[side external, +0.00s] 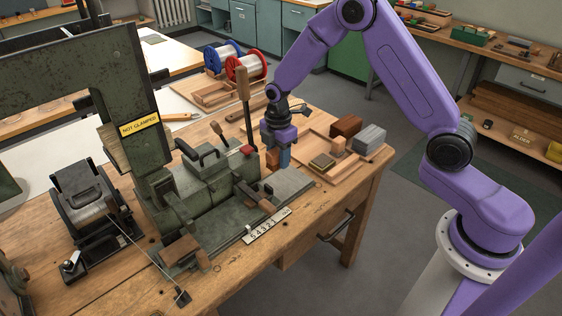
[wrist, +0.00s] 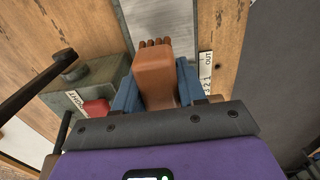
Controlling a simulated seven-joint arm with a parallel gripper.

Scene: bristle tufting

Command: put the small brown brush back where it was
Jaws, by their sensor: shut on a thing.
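The small brown brush (wrist: 165,75) is between the two blue fingers of my gripper (wrist: 157,88) in the wrist view, with its short tufts at the far end. My gripper is shut on it. In the side view my gripper (side external: 278,158) points down over the back right end of the green machine's grey bed (side external: 295,183), left of the wooden tray (side external: 371,153). A brown part of the brush (side external: 272,159) shows beside the blue finger. I cannot tell whether the brush touches the bed.
The green machine (side external: 195,185) with an upright wooden-handled lever (side external: 243,95) stands close on the left. A numbered white strip (side external: 267,226) lies along the bench front.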

